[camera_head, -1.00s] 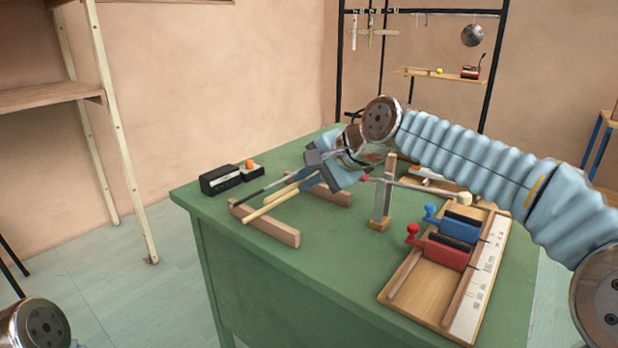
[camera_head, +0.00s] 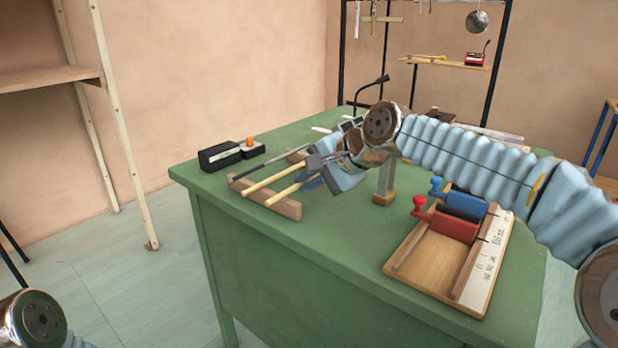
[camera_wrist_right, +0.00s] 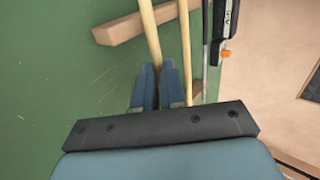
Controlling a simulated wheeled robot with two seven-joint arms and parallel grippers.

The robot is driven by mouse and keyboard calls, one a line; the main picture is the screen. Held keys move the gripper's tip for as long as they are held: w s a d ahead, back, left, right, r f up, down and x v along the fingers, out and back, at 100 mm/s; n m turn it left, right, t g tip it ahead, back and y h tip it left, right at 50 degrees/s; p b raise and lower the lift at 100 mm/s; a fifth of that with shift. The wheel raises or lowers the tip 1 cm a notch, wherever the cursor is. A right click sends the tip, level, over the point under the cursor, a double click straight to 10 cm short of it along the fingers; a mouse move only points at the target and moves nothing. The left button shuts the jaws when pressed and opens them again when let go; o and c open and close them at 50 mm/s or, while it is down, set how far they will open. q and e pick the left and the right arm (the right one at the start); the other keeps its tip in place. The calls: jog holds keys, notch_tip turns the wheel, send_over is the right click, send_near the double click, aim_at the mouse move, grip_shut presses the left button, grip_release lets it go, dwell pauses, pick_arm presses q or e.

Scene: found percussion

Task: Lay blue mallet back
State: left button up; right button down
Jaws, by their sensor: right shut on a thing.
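My right gripper (camera_head: 318,178) is low over the left part of the green table, shut on a pale wooden mallet handle (camera_wrist_right: 150,32). A second, thinner pale handle (camera_wrist_right: 186,45) lies beside it, outside the fingers, with a dark rod (camera_wrist_right: 206,45) further right. In the head view the held handle (camera_head: 286,195) rests on or just above the near bar of a wooden rack (camera_head: 272,202). The far bar is mostly hidden by my gripper. The mallet heads are hidden, so I cannot tell the held one's colour. My left gripper is out of view.
Black boxes (camera_head: 220,156), one with an orange knob, stand left of the rack. A small metal stand on a wood block (camera_head: 384,197) is close right of my gripper. A wooden tray (camera_head: 418,262) with red and blue blocks is further right.

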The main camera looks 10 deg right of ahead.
jog(key=shift+f, duration=0.3)
dwell(0.5)
jog(key=c, duration=1.1)
grip_release()
jog(key=v, duration=1.3)
jog(key=shift+s+d+r+p, duration=0.2)
jog(key=shift+s+r+p, duration=0.05)
jog(key=shift+p, duration=0.05)
